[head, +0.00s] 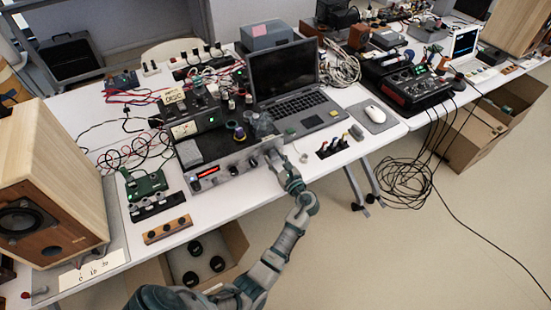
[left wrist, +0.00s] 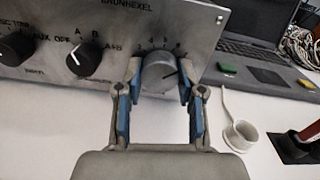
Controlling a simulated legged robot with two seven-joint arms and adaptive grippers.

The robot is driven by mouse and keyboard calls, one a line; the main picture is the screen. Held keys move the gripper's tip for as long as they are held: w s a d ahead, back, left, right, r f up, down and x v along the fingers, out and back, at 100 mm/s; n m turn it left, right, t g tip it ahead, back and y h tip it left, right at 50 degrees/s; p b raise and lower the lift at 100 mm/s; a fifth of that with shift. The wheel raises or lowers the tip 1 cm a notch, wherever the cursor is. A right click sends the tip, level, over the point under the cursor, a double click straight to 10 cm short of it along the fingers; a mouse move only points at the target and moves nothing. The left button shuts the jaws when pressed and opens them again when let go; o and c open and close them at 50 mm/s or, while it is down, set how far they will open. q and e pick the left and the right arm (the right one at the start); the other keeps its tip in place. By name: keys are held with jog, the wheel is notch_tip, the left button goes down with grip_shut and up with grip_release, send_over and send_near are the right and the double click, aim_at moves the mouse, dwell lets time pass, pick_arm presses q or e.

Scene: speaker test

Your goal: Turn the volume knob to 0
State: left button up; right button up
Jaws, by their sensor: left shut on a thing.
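The volume knob (left wrist: 160,72) is a round silver knob with a dark pointer line, at the right end of the silver amplifier front panel (left wrist: 110,30). In the left wrist view its pointer aims to the right and slightly up. My left gripper (left wrist: 158,82) has its two blue-padded fingers on either side of this knob, shut on it. In the head view my left gripper (head: 277,160) is at the right end of the amplifier (head: 225,172), which has a red display. Numbers above the knob are partly hidden and too small to read surely. My right gripper is not in view.
Two black knobs (left wrist: 82,60) sit left on the same panel. A laptop (head: 290,85) stands behind right. A small white cup-like part (left wrist: 240,135) lies on the table right of my gripper. A wooden speaker (head: 50,185) stands at the left; a mouse (head: 375,113) lies right.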

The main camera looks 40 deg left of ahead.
pick_arm(q)
jog(key=n, duration=0.2)
jog(key=shift+n, duration=2.3)
jog(key=o, duration=1.1)
jog(key=shift+o, duration=0.2)
jog(key=v, duration=1.2)
jog(key=shift+f, duration=0.15)
